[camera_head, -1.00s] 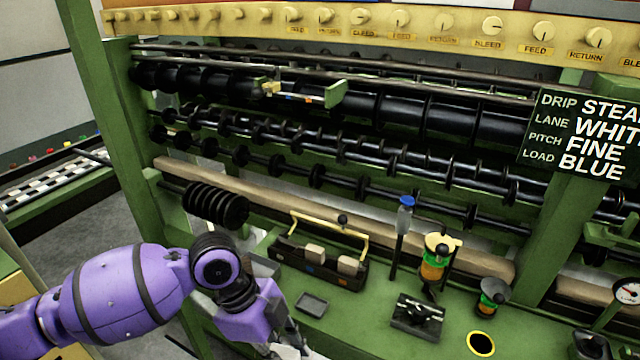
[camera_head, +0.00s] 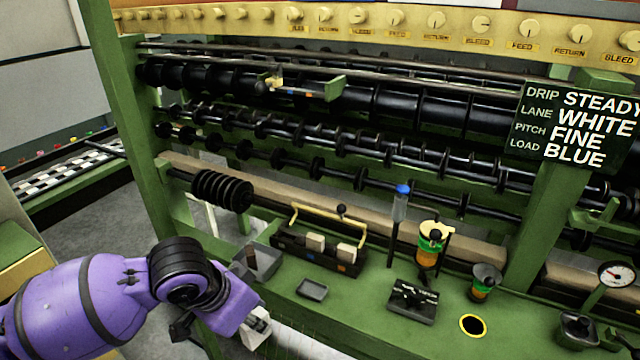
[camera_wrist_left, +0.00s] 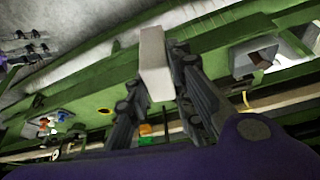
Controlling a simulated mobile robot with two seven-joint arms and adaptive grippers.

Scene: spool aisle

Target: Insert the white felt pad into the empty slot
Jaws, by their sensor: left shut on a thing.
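My left gripper (camera_wrist_left: 160,85) is shut on the white felt pad (camera_wrist_left: 154,58), which stands out between its fingertips in the left wrist view. In the head view the pad (camera_head: 256,328) shows as a small pale block at the end of my purple left arm, low and in front of the green bench edge. A dark rack (camera_head: 290,252) with a yellow handle stands on the bench, behind and right of the gripper. It holds two beige pads (camera_head: 316,243). The rack's empty slot is too small to make out clearly. My right gripper is out of view.
A grey bin (camera_head: 262,262) with a dark piece in it and a small grey tray (camera_head: 312,289) lie near the rack. A black fixture (camera_head: 412,300), a blue-topped post (camera_head: 401,205) and an orange-green bottle (camera_head: 430,252) stand to the right. A sign (camera_head: 578,125) hangs above.

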